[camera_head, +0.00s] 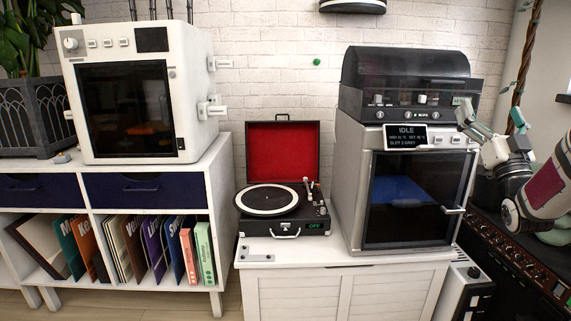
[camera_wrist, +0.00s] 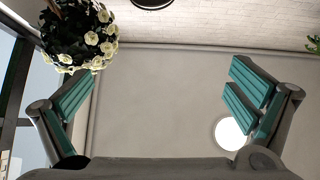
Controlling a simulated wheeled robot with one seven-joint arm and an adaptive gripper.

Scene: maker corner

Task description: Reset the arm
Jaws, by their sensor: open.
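My gripper (camera_head: 468,118) is at the right of the head view, in front of the right side of the dark-lidded machine (camera_head: 405,75) on top of the printer. In the wrist view my gripper (camera_wrist: 160,95) shows its two teal-padded fingers spread wide apart with nothing between them. The wrist camera faces a plain grey surface and a white brick wall. My arm comes in from the right edge of the head view.
A silver printer (camera_head: 366,215) reading IDLE stands on a white cabinet (camera_head: 310,290), beside an open record player (camera_head: 268,215). A white printer (camera_head: 202,110) stands on a shelf unit at left. Dark equipment (camera_head: 520,265) lies below my arm. White flowers (camera_wrist: 80,35) hang in the wrist view.

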